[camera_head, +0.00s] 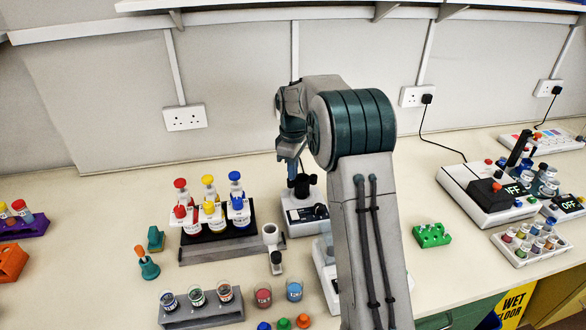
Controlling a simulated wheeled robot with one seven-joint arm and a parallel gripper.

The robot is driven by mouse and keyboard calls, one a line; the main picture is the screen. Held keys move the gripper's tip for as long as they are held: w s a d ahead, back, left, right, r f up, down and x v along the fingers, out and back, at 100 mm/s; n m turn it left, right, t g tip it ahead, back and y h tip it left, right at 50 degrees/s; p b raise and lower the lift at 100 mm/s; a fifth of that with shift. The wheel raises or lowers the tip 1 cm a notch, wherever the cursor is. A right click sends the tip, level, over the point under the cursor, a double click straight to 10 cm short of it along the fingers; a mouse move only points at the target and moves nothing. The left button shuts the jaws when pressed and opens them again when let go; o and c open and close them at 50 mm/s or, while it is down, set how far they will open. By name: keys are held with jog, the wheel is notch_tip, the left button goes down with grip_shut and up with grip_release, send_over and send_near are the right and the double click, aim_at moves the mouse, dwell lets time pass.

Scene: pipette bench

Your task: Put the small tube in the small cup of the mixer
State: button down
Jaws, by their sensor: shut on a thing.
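My gripper (292,170) points down just above the back left of a small white mixer (300,224). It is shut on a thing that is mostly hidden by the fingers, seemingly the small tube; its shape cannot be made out. The mixer has a dark cup (306,181) on top and a black knob (320,211) at its front right. The fingertips are close to the cup's left side; whether anything touches it cannot be told from here. My arm covers the area to the right of the mixer.
A rack of bottles with red, yellow and blue caps (216,247) stands left of the mixer. A white cup-topped stand (271,236) is between them. A grey rack of beakers (204,315) lies in front. A green block (432,235) is right of my arm.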

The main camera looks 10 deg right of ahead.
jog(key=shift+f, duration=0.35)
jog(key=c, duration=1.5)
grip_release()
notch_tip(320, 180, up, 14)
jog(key=b, duration=0.1)
